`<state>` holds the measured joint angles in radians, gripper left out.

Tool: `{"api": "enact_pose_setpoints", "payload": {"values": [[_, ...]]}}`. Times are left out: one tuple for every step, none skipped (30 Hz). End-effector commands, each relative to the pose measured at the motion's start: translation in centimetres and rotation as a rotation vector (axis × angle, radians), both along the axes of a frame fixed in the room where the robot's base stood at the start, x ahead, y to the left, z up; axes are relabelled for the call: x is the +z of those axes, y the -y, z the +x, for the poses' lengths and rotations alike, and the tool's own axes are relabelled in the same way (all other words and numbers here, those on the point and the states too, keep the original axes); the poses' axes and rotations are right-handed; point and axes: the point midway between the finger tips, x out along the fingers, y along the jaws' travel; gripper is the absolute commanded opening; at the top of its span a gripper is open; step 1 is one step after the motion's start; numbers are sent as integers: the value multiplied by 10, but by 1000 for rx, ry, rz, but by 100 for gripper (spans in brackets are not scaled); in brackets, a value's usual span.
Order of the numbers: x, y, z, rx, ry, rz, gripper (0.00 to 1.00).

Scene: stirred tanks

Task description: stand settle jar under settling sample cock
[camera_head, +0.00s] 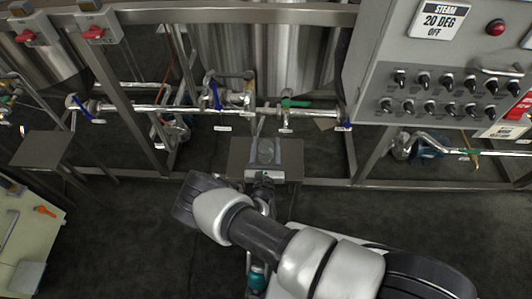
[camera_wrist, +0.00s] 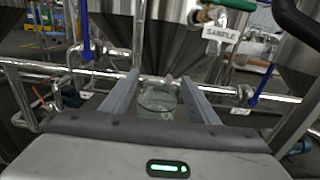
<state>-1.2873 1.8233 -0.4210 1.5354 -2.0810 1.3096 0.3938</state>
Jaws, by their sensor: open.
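The settle jar (camera_wrist: 157,104) is a clear glass vessel. In the head view the jar (camera_head: 266,150) appears upright on a small dark stand (camera_head: 238,158) in front of the tank. My gripper (camera_wrist: 158,88) is open, with one finger on each side of the jar in the wrist view; contact cannot be told. In the head view my gripper (camera_head: 264,178) is at the stand's near edge. A sample cock with a green handle (camera_wrist: 238,5) hangs over a SAMPLE label (camera_wrist: 221,33), up and right of the jar. The green handle (camera_head: 295,103) also shows in the head view.
A steel pipe (camera_head: 150,108) with blue-handled valves (camera_head: 215,94) runs behind the stand. A grey control panel (camera_head: 445,80) overhangs at the right. Another dark stand (camera_head: 42,148) is at the left, beside a pale bench (camera_head: 30,225). The floor left of my arm is clear.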

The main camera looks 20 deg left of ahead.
Motion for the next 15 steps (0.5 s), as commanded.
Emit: {"api": "enact_pose_setpoints", "payload": {"values": [[0, 0, 0, 0, 0, 0, 54], [0, 0, 0, 0, 0, 0, 54], [0, 0, 0, 0, 0, 0, 51], [0, 0, -1, 0, 0, 0, 46], [0, 0, -1, 0, 0, 0, 41], [0, 0, -1, 0, 0, 0, 34], [0, 0, -1, 0, 0, 0, 29], [0, 0, -1, 0, 0, 0, 24], [0, 0, -1, 0, 0, 0, 17], [0, 0, -1, 0, 0, 0, 12], [0, 0, -1, 0, 0, 0, 8], [1, 0, -1, 1, 1, 1, 4], [1, 0, -1, 1, 1, 1, 4], [1, 0, -1, 1, 1, 0, 4], [1, 0, -1, 1, 1, 1, 4]]}}
